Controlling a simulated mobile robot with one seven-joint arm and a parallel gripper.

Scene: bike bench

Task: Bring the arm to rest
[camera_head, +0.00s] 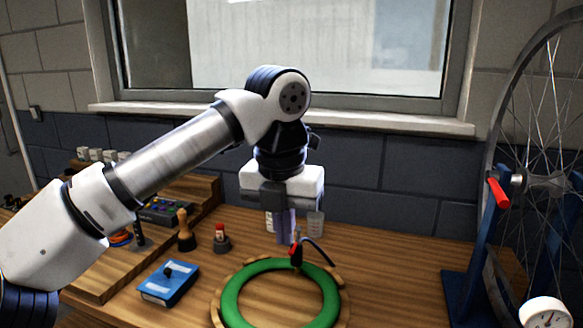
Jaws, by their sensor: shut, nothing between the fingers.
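My arm reaches in from the left, and my gripper (284,238) points down over the back of the bench. Its fingers are together with nothing seen between them. It hangs above and just behind a green ring (231,299), which lies on a round wooden holder (215,305). A small red and black tool (296,252) with a dark curved hose stands at the ring's far edge, close to the fingertips in the picture. I cannot tell whether the fingers touch it.
A blue box (168,284) lies left of the ring. Behind it stand a wooden-handled tool (185,232) and a small red-topped bottle (220,238). A wheel in a blue stand (480,240) and a dial gauge (546,314) are at right. The bench between ring and stand is clear.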

